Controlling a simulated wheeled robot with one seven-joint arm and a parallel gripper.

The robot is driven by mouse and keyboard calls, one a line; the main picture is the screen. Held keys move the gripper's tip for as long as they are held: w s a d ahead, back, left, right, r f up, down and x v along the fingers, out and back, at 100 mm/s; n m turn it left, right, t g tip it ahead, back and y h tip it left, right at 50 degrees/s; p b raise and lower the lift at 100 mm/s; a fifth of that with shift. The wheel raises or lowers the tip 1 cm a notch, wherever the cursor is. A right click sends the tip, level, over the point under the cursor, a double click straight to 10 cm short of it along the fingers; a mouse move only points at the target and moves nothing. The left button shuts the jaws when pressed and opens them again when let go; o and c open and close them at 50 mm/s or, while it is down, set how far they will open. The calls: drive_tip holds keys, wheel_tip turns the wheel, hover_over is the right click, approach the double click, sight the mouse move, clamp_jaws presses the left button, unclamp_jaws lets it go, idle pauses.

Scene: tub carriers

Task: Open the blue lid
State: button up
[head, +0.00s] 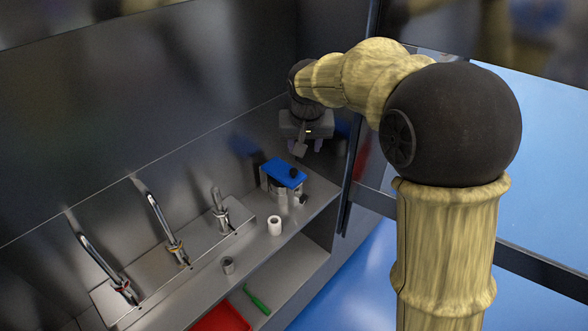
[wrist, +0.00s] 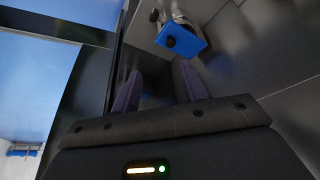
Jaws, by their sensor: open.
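The carrier's lower part is partly hidden by the lid.
A white cup (head: 275,225) and a small grey cup (head: 227,265) stand in front. Below are a red tray (head: 222,318) and a green tool (head: 257,300). Dark walls close in behind and a dark post (head: 357,160) stands at right.

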sight(294, 170)
drive_tip(key=shift+w+a+r, duration=0.3)
drive_tip(key=shift+a+r, duration=0.05)
drive_tip(key=shift+a, duration=0.25)
drive_tip(key=shift+w+a+r, duration=0.3)
drive_tip(key=shift+a, duration=0.3)
drive_tip(key=shift+f, duration=0.1)
drive_tip(key=p+x, duration=0.2)
drive_tip(key=x, duration=1.5)
drive_tip(key=shift+w+a, duration=0.1)
drive_tip(key=shift+w, duration=0.15)
clamp_jaws()
